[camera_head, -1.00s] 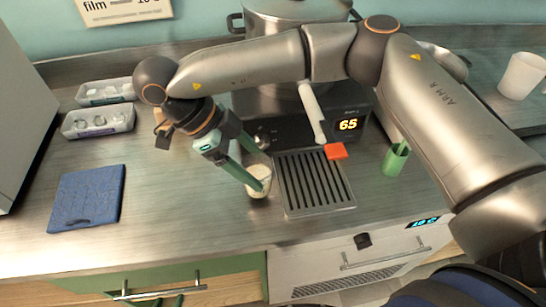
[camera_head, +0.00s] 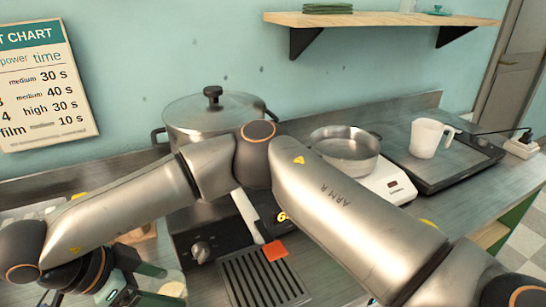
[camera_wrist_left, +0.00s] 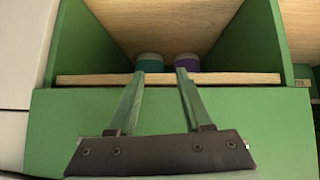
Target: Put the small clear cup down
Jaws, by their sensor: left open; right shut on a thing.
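The small clear cup (camera_head: 174,290) is at the bottom left of the head view, with pale contents. My right gripper (camera_head: 165,284) is shut on it, green fingers at its sides. The cup is left of the dark slatted tray (camera_head: 262,280). Its base is cut off by the picture's edge, so I cannot tell whether it touches the counter. My left gripper (camera_wrist_left: 163,76) is open in the left wrist view, with no object visibly held.
A lidded steel pot (camera_head: 215,118) stands behind my right arm. A steel pan (camera_head: 345,145) sits on a white scale (camera_head: 388,182). A white mug (camera_head: 428,138) stands on a dark plate (camera_head: 460,160). A red-orange-tipped spatula (camera_head: 274,250) lies above the slatted tray.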

